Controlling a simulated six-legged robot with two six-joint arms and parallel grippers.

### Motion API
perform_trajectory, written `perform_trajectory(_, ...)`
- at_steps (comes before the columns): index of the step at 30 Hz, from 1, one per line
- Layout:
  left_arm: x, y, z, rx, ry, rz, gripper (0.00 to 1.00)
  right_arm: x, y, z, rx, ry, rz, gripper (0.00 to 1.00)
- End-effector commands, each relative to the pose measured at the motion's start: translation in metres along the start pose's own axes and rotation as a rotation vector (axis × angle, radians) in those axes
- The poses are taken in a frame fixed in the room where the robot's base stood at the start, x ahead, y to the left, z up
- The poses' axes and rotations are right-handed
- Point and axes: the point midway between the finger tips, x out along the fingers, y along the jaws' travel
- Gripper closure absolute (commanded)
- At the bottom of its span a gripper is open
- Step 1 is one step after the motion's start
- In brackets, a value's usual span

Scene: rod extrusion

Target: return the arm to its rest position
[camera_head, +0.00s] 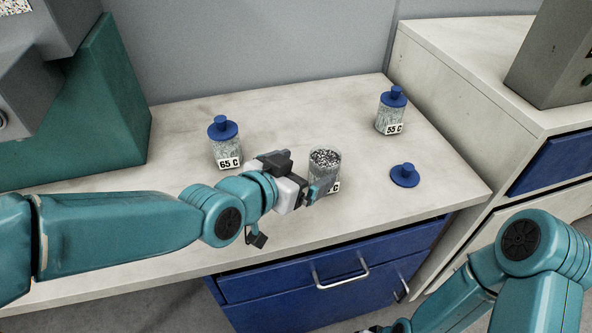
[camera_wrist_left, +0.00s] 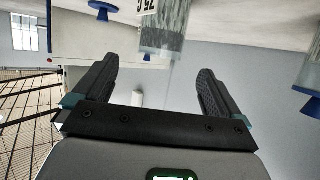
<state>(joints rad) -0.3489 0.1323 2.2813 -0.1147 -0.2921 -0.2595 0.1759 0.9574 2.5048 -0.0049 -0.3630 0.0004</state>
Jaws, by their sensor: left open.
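My left gripper (camera_head: 308,182) is open and points at the open jar (camera_head: 325,160), close to its side in the head view. The jar is clear, with grey granules inside and no lid on it. My fingers partly hide its label in the head view. In the left wrist view, which looks upside down, my left gripper (camera_wrist_left: 158,72) is spread and empty. The jar (camera_wrist_left: 163,30) shows beyond the fingertips with a "75 C" label, apparently apart from the fingers. My right arm (camera_head: 520,240) is at the lower right of the head view; its gripper does not show clearly.
A lidded "65 C" jar (camera_head: 225,142) stands behind my left wrist. A lidded "55 C" jar (camera_head: 391,110) stands at the back right. A loose blue lid (camera_head: 405,175) lies near the right edge of the table (camera_head: 420,205). A green and grey machine (camera_head: 95,100) stands at left.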

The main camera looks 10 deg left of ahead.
Motion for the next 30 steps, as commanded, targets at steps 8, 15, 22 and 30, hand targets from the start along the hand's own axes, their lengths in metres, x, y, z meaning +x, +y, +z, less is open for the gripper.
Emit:
perform_trajectory(8,-0.02,0.0,0.001,-0.001,-0.001,0.0,0.01,-0.001,0.0,0.0,0.0,0.0,0.0,0.57)
perform_trajectory(15,-0.02,0.0,0.0,-0.001,-0.001,0.0,0.01,-0.001,0.0,0.0,0.0,0.0,0.0,0.57)
perform_trajectory(22,-0.021,0.0,-0.002,0.0,0.0,0.0,0.01,-0.003,-0.001,0.0,0.0,0.0,0.0,0.57)
perform_trajectory(30,-0.04,0.0,-0.049,0.0,0.0,0.0,0.01,-0.05,-0.018,0.001,0.0,0.0,0.0,0.57)
